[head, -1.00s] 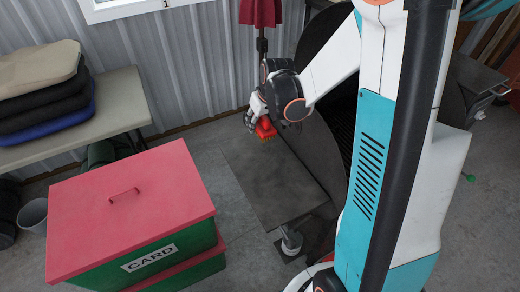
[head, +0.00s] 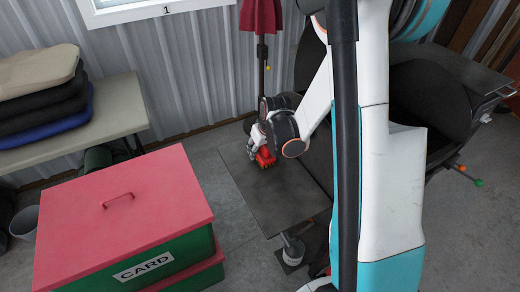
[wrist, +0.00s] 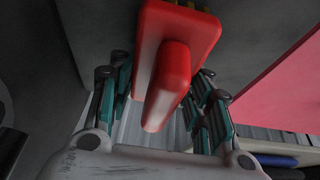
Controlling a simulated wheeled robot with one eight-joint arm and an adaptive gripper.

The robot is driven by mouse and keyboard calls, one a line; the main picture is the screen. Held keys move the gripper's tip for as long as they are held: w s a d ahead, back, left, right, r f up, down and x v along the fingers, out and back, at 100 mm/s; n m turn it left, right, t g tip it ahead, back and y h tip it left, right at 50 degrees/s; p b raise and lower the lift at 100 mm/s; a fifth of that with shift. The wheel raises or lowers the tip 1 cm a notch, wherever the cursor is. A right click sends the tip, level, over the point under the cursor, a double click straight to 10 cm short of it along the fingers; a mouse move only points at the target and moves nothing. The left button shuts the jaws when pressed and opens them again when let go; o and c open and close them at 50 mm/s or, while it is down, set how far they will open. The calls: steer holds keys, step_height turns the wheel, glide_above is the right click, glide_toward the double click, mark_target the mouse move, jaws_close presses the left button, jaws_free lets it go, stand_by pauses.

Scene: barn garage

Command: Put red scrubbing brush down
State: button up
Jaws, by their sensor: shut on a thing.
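The red scrubbing brush (head: 264,158) is held by my gripper (head: 257,148) over the dark grey side shelf (head: 293,203) in the head view. It seems low, close to the shelf's surface, but I cannot tell whether it touches. In the wrist view the brush (wrist: 175,60) has a smooth red body with a raised handle, and a little of its yellowish bristles shows at the top edge. My gripper's fingers (wrist: 160,100) are shut on the handle from both sides.
A green bin with a red lid (head: 122,212) marked CARD stands left of the shelf. A table (head: 112,110) with stacked cushions (head: 42,92) is at the far left. A dark, rounded grill-like body (head: 318,160) lies right of the shelf. Most of the shelf is bare.

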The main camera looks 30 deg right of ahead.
steer(key=shift+f+b, duration=0.3)
steer(key=shift+b, duration=0.05)
steer(key=o, duration=1)
steer(key=shift+r+p, duration=0.2)
steer(key=shift+p, duration=0.1)
steer(key=p+v, duration=0.2)
steer(key=v, duration=0.2)
steer(key=p+v, duration=0.2)
steer(key=v, duration=0.3)
steer(key=p+v, duration=0.2)
steer(key=v, duration=0.2)
steer(key=shift+w+d+r, duration=0.2)
steer(key=shift+d+r, duration=0.1)
steer(key=shift+r, duration=0.1)
